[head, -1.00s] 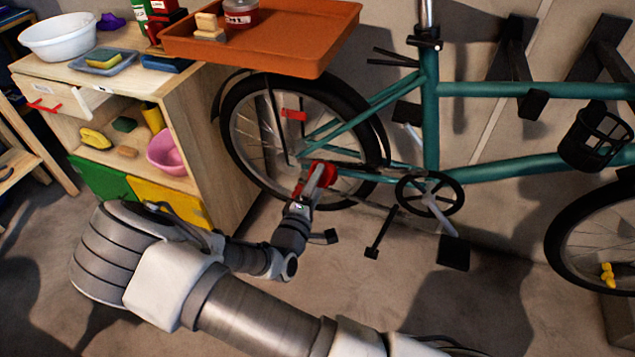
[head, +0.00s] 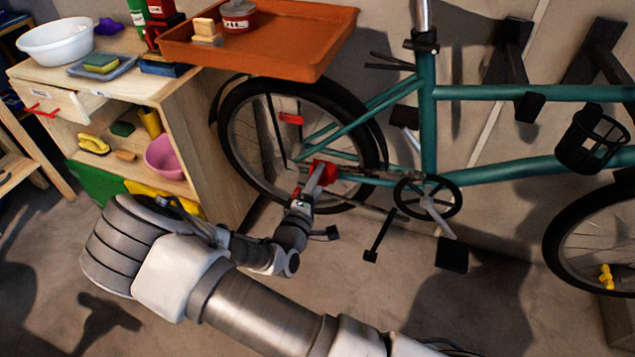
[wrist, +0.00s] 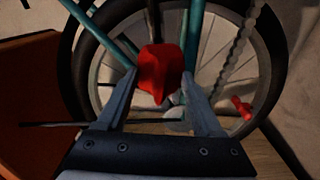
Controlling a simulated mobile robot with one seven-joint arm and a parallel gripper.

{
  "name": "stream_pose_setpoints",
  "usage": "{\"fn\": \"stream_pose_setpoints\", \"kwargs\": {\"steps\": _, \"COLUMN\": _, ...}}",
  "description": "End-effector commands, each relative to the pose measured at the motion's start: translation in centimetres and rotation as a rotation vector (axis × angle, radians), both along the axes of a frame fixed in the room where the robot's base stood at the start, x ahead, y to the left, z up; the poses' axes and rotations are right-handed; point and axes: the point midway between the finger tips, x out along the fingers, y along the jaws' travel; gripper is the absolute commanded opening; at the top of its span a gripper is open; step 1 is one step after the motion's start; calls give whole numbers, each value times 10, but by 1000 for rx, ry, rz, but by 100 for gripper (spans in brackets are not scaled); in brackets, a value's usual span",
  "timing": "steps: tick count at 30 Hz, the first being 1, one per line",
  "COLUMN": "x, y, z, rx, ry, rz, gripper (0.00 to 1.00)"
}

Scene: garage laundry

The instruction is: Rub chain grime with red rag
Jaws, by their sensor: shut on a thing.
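A red rag (wrist: 160,72) is held between the fingertips of my gripper (wrist: 160,90) in the wrist view. In the head view the rag (head: 322,172) and my gripper (head: 313,186) are at the bike's rear wheel, near the chain. The chain (wrist: 237,55) shows right of the rag in the wrist view. In the head view it runs from the rear hub toward the chainring (head: 428,197). I cannot tell whether the rag touches the chain. Grime on the chain is too small to make out.
The teal bicycle (head: 428,120) stands along the wall. An orange tray (head: 300,60) with an oil tin overhangs the rear wheel. A wooden cabinet (head: 215,150) stands left of the wheel. A pedal (head: 452,254) sticks out at the right.

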Motion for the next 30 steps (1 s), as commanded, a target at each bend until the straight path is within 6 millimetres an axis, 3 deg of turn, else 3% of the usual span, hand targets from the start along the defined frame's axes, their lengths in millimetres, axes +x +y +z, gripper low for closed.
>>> {"fn": "stream_pose_setpoints", "kwargs": {"steps": 8, "x": -1, "y": -5, "z": 2, "rx": -2, "ry": 1, "rz": -1, "gripper": 23}}
{"fn": "stream_pose_setpoints", "kwargs": {"steps": 30, "x": -17, "y": -50, "z": 13, "rx": -2, "ry": 2, "rz": -3, "gripper": 23}}
